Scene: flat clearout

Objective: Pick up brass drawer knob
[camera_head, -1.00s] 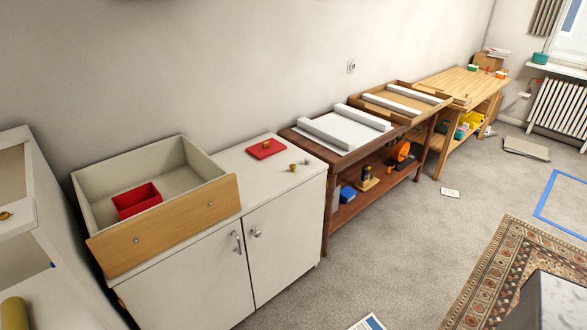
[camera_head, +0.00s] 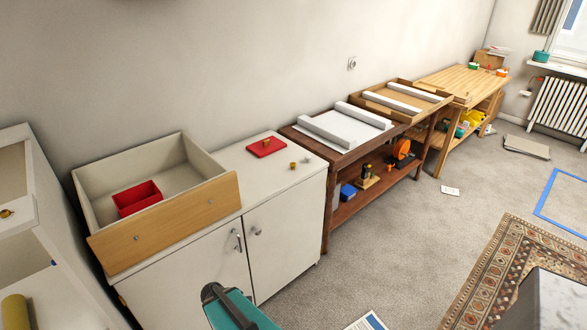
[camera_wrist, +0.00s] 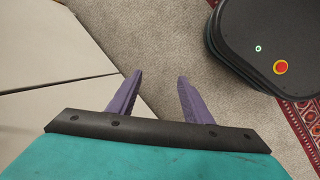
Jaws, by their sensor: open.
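A small brass knob (camera_head: 293,166) stands on the bare white top of the two-door cabinet (camera_head: 240,160). Another brass-coloured piece (camera_head: 266,143) sits on a red mat (camera_head: 262,150) behind it. A small silver knob (camera_head: 307,160) stands just right of the first. A brass knob (camera_head: 6,213) also shows on the white unit at the far left. My gripper's purple fingers (camera_wrist: 160,76) are apart and empty in the wrist view, over carpet beside pale panels. In the head view only a teal and black part of my arm shows, low in front of the cabinet. No knob shows in the wrist view.
A wood-fronted drawer box (camera_head: 165,225) holding a red bin (camera_head: 138,198) covers the cabinet top's left part. A brown shelf table (camera_head: 333,155) stands at its right. Carpet is open in front. A paper (camera_head: 367,322) lies on the floor.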

